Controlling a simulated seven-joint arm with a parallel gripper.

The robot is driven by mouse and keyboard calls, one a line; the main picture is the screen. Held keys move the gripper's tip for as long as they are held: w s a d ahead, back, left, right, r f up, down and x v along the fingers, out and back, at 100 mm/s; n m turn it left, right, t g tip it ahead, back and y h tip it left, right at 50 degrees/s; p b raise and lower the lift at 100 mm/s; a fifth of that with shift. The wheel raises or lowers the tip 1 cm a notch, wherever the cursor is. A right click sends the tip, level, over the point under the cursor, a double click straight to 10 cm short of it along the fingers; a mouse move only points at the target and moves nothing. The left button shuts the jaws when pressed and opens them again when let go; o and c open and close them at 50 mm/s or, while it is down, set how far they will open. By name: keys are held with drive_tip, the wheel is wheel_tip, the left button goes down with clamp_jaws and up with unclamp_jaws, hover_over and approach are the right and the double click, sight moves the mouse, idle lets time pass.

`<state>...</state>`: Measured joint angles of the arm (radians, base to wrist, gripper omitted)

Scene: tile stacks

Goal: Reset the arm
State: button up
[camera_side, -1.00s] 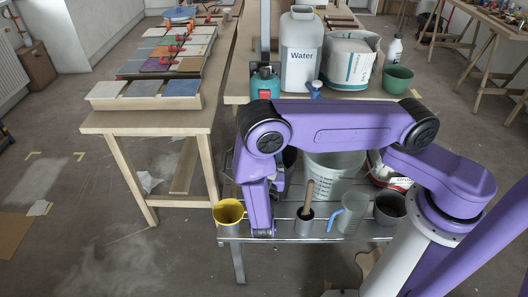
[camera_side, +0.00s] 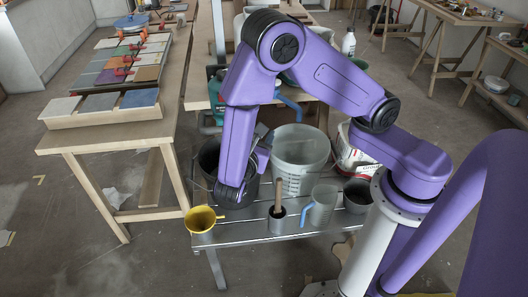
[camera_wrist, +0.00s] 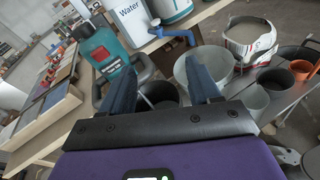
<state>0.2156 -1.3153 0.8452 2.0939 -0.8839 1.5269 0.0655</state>
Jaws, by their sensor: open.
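My purple arm is bent over a grey metal bench (camera_side: 290,228) in the side view. My gripper is mostly hidden behind the arm's lower link there. In the wrist view my gripper (camera_wrist: 163,92) shows two blue fingers spread apart with nothing between them. Beyond the fingers are a dark bucket (camera_wrist: 160,95) and a pale translucent bucket (camera_wrist: 212,66). In the side view the dark bucket (camera_side: 207,160) is partly behind my arm and the pale bucket (camera_side: 300,165) stands to its right.
A yellow cup (camera_side: 202,220), a small metal pot with a wooden-handled tool (camera_side: 277,220) and a clear jug (camera_side: 322,208) stand along the bench front. A table with tile stacks (camera_side: 120,100) is at left. A teal bottle (camera_wrist: 105,50) and a Water canister (camera_wrist: 133,20) stand beyond the fingers.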

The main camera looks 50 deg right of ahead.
drive_tip(key=s+d+r+m+g+y, duration=0.1)
drive_tip(key=s+r+m+g+y, duration=0.2)
drive_tip(key=s+y, duration=0.4)
drive_tip(key=s+d+r+m+g+y, duration=0.1)
drive_tip(key=s+r+m+g+y, duration=0.2)
drive_tip(key=s+y, duration=0.5)
drive_tip(key=s+r+m, duration=0.1)
drive_tip(key=s, duration=0.3)
drive_tip(key=shift+m+g, duration=0.3)
drive_tip(key=shift+m, duration=0.1)
